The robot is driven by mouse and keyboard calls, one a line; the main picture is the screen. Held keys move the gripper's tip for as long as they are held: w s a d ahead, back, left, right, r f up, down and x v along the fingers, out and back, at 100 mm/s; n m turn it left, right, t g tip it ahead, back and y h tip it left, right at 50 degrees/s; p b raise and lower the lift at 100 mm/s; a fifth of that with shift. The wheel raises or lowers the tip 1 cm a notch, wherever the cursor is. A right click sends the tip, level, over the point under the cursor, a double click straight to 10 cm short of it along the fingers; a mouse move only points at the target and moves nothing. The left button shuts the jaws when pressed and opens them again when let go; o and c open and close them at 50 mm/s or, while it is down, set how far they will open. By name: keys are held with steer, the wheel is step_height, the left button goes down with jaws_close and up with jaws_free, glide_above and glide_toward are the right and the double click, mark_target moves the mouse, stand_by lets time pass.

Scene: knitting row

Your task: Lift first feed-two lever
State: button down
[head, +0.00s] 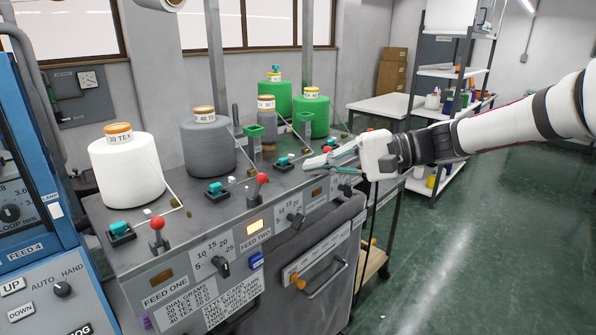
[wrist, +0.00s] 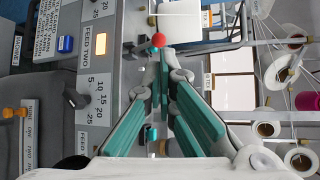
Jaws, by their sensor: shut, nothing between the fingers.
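The feed-two lever (head: 262,179) has a red ball on a short stem and stands on the grey machine top behind the FEED TWO panel. The stem leans slightly in the head view. Its red ball also shows in the wrist view (wrist: 158,40), just beyond my fingertips. My gripper (head: 308,163) has teal and white fingers and is shut and empty. It is to the right of the feed-two ball, with a visible gap in the head view. In the wrist view the fingertips (wrist: 164,54) point at the ball; whether they touch it cannot be told there.
The feed-one lever (head: 157,222) stands nearer at the left. An amber lamp (head: 255,225) is lit on the FEED TWO panel. A white cone (head: 127,170), a grey cone (head: 208,142) and green cones (head: 278,100) stand behind, with threads. Teal-topped clips (head: 217,190) sit between.

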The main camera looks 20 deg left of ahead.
steer(key=v, duration=0.6)
steer(key=shift+d+f+b, duration=0.25)
steer(key=shift+d+b, duration=0.2)
steer(key=s+d+f+t+h, duration=0.2)
steer(key=s+d+t+h, duration=0.1)
steer(key=s+d, duration=0.5)
steer(key=s+d+f+t+h, duration=0.1)
steer(key=s+d+t+h, duration=0.2)
steer(key=d, duration=0.9)
steer(key=s+d+f+m+t+h, duration=0.1)
steer(key=s+d+t+h, duration=0.3)
steer(key=s+d+h, duration=0.4)
steer(key=s+d+f, duration=0.1)
steer(key=s+d, duration=0.1)
steer(key=s, duration=0.4)
steer(key=shift+f, duration=0.3)
